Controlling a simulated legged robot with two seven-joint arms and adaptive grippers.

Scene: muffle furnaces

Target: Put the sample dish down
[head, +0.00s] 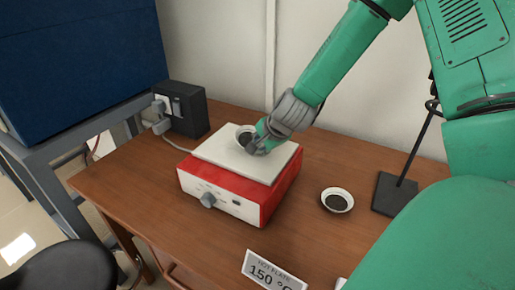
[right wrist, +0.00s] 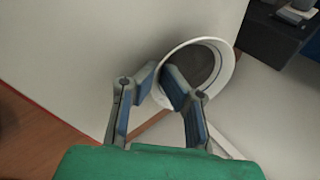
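A white sample dish with dark contents (head: 244,134) is at the back of the hot plate's pale top (head: 232,163). My right gripper (head: 257,146) is at the dish's near right side. In the right wrist view the dish (right wrist: 222,73) shows its white rim between the two fingertips (right wrist: 160,85), and the gripper looks shut on that rim. The dish is over or on the plate top; I cannot tell whether its base touches. The red hot plate body (head: 245,203) has a grey knob in front. My left gripper is out of view.
A second white dish with dark contents (head: 337,200) stands on the wooden table (head: 140,182) right of the hot plate. A dark stand base (head: 394,194) is farther right. A "HOT PLATE 150 °C" sign (head: 272,272) is in front. A black socket box (head: 182,110) stands behind left.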

